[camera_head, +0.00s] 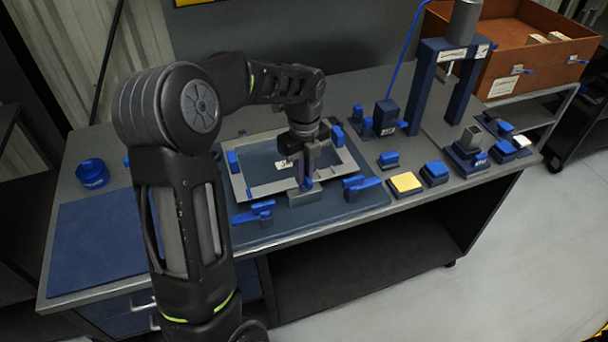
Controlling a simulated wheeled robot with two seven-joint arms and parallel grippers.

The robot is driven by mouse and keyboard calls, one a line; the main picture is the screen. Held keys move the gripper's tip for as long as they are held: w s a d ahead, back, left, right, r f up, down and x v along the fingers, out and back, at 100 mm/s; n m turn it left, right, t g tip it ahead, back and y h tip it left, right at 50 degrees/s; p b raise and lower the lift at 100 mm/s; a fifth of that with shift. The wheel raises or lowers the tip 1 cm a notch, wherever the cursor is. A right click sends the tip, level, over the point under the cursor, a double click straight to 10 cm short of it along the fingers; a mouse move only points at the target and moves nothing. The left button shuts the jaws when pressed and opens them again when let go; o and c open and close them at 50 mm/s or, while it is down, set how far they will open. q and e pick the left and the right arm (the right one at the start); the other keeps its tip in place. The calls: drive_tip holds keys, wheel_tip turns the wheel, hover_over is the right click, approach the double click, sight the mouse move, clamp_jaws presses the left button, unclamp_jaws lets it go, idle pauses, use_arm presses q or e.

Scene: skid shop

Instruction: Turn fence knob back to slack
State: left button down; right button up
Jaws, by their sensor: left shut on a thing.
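My left gripper (305,172) reaches down from above over the frame fixture on the bench. It is shut on a small blue piece, apparently the fence knob (308,184), at the near side of the fixture. A grey block (304,198) sits just under it. The fingers hide most of the knob, so its turn angle cannot be told. The light rectangular frame (238,184) lies around a blue panel, with blue clamps (362,186) at its edges. My right gripper is not in view.
A blue press (422,85) stands at the back right by an orange bin (520,60). Several small blue blocks and a yellow-topped pad (405,184) line the right front. A blue round tub (92,173) and blue mat (100,240) are at left.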

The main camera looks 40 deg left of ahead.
use_arm(q)
drive_tip(key=shift+w+a+r, duration=0.1)
drive_tip(key=shift+w+a, duration=0.05)
drive_tip(key=shift+a, duration=0.05)
drive_tip(key=n, duration=0.4)
drive_tip(key=shift+n, duration=0.3)
drive_tip(key=c, duration=2.2)
unclamp_jaws()
drive_tip(key=n, duration=0.4)
drive_tip(key=shift+n, duration=0.3)
drive_tip(key=c, duration=2.2)
unclamp_jaws()
drive_tip(key=c, duration=2.2)
unclamp_jaws()
drive_tip(key=shift+s, duration=0.2)
